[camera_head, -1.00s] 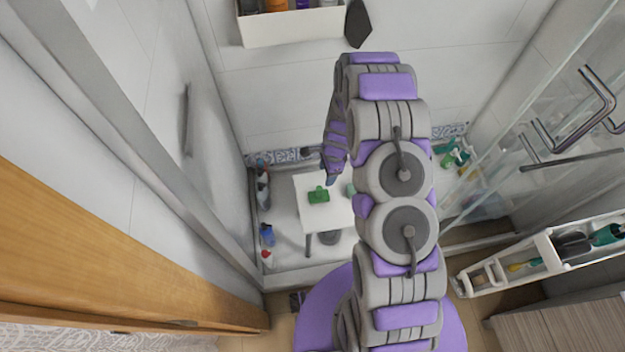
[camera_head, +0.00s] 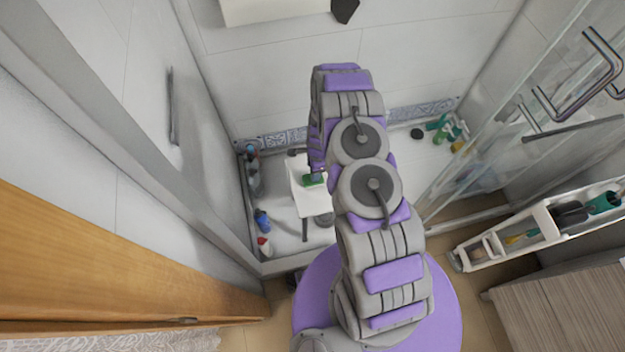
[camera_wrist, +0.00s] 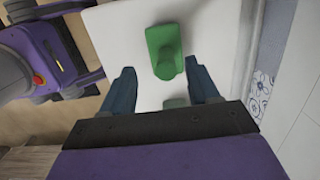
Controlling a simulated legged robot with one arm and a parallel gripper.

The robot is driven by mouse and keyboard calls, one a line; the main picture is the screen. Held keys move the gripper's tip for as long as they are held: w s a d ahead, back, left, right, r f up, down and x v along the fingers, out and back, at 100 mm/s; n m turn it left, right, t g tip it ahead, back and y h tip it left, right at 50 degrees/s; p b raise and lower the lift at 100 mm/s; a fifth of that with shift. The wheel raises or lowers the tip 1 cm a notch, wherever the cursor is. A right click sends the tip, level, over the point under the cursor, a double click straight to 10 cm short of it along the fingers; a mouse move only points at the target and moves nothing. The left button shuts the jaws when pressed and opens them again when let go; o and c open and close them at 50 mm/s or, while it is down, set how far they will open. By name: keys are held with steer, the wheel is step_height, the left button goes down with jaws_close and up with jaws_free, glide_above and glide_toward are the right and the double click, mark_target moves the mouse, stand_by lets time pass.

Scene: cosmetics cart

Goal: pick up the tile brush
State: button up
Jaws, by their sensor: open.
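The green tile brush (camera_head: 313,180) lies on a small white stool (camera_head: 305,203) in the shower area. In the wrist view the green brush (camera_wrist: 165,47) lies on the white stool top (camera_wrist: 215,30), just ahead of my gripper (camera_wrist: 162,78) and roughly centred between its fingers. The fingers are open, apart and empty. A second, pale green thing (camera_wrist: 176,103) shows low between the fingers, partly hidden by the gripper body. In the head view my arm covers part of the stool, and the fingers are hard to make out.
Several bottles (camera_head: 263,221) stand along the left shower edge. Green bottles (camera_head: 440,124) stand at the back right. A glass door (camera_head: 490,150) with metal handles and a white cart (camera_head: 548,222) are on the right. A dark round thing (camera_head: 417,133) lies near the back wall.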

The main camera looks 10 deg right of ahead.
steer(key=shift+a+f, duration=0.1)
steer(key=shift+f, duration=0.3)
steer(key=f, duration=0.1)
steer(key=f+b, duration=0.1)
steer(key=f, duration=0.2)
steer(key=shift+w+f+b, duration=0.15)
steer(key=shift+w+b, duration=0.2)
steer(key=shift+b, duration=0.05)
steer(key=shift+f, duration=0.35)
steer(key=shift+r, duration=0.1)
steer(key=shift+c, duration=0.8)
jaws_close()
